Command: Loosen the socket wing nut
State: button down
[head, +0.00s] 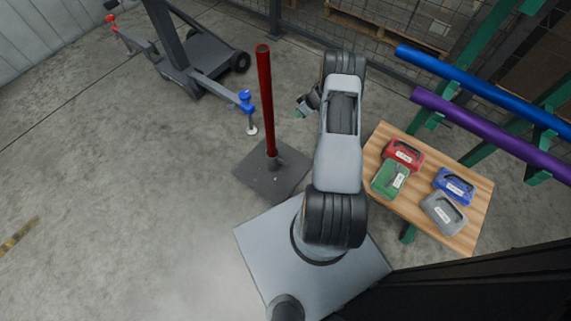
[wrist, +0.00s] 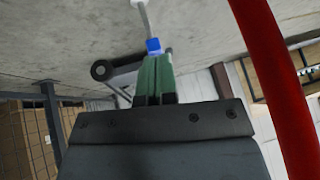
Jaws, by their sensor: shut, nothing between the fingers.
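A red pole (head: 265,100) stands upright in a short grey socket (head: 273,162) on a dark square base plate (head: 262,181). The wing nut is too small to make out at the socket. My gripper (head: 299,113) is right of the pole, well above the plate, and apart from the socket. In the wrist view its green fingers (wrist: 155,78) are together with nothing between them. The red pole (wrist: 275,80) crosses the right side of that view, beside the gripper. The socket is not in the wrist view.
A dark wheeled stand (head: 195,65) has an arm with a blue fitting (head: 246,101) left of the pole. Blue (head: 480,88) and purple (head: 490,133) tubes lie on a green rack. Left floor is clear.

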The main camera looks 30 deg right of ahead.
aim_at(281, 162)
jog(key=s+f+g+y+b, duration=0.25)
jog(key=s+f, duration=0.45)
jog(key=f, duration=0.4)
jog(key=a+f+b, duration=0.3)
jog(key=a+f, duration=0.4)
jog(key=a, duration=0.3)
jog(key=shift+f, duration=0.25)
jog(key=shift+s+d+r+h, duration=0.1)
jog(key=shift+h, duration=0.25)
